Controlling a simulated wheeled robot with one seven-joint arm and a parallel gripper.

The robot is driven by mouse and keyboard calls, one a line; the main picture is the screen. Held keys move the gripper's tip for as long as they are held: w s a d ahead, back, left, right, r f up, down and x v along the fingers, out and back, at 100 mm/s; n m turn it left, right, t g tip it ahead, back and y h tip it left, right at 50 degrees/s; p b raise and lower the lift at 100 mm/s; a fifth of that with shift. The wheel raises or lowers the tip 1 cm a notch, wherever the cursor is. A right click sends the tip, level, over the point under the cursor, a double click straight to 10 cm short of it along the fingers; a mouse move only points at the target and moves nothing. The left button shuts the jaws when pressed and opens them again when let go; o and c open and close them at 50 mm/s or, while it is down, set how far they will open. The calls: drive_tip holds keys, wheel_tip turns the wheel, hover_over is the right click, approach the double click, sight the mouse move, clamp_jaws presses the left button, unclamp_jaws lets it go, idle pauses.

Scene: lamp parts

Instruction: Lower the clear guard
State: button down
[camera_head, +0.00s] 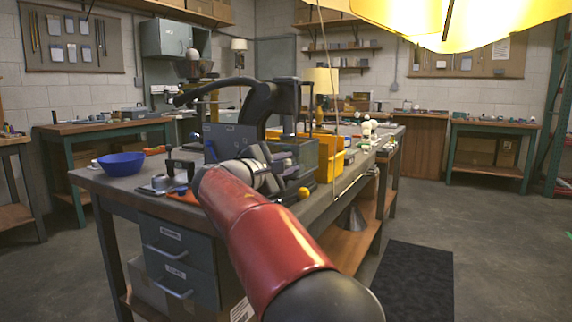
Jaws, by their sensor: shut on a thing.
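My red arm reaches from the bottom of the head view to the workbench, and my gripper (278,168) is at its far end, partly hidden by my wrist. Its fingers are small and dark here. The panel stands upright in front of a black machine (262,103) with a thick curved arm. The exact grip point and the guard's hinge are hidden or too small to make out.
The workbench (120,187) holds a blue bowl (121,164) at left and yellow bins (330,160) right of the machine. A yellow lampshade (322,81) stands behind. A large yellow shade (450,22) hangs at upper right. The floor at right is open, with a dark mat (415,280).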

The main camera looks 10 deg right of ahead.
drive_tip(key=c, duration=1.5)
unclamp_jaws()
drive_tip(key=shift+f, duration=0.35)
drive_tip(key=shift+a, duration=0.1)
drive_tip(key=v, duration=0.7)
drive_tip(key=shift+s+a+r+b, duration=0.1)
drive_tip(key=shift+s+a+b, duration=0.15)
drive_tip(key=shift+a+b, duration=0.05)
